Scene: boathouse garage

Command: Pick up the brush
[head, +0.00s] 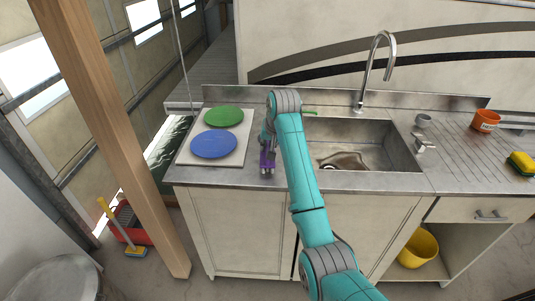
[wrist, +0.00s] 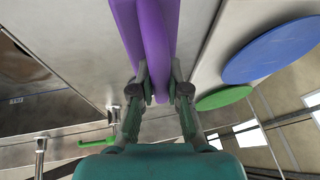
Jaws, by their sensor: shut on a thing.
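A long purple thing, which looks like the brush (head: 267,159), is at my gripper (head: 268,148) over the counter strip left of the sink. In the wrist view the smooth purple body (wrist: 150,35) runs from the top edge down between the two fingers of my gripper (wrist: 159,88). The fingers are shut on it. Its far end is out of the wrist view, and no bristles can be made out. I cannot tell whether it touches the counter.
A blue plate (head: 213,145) and green plate (head: 223,117) lie on a white board (head: 243,147) at left. The sink (head: 385,150), tall faucet (head: 387,60) and a green item (head: 310,113) are right of my gripper.

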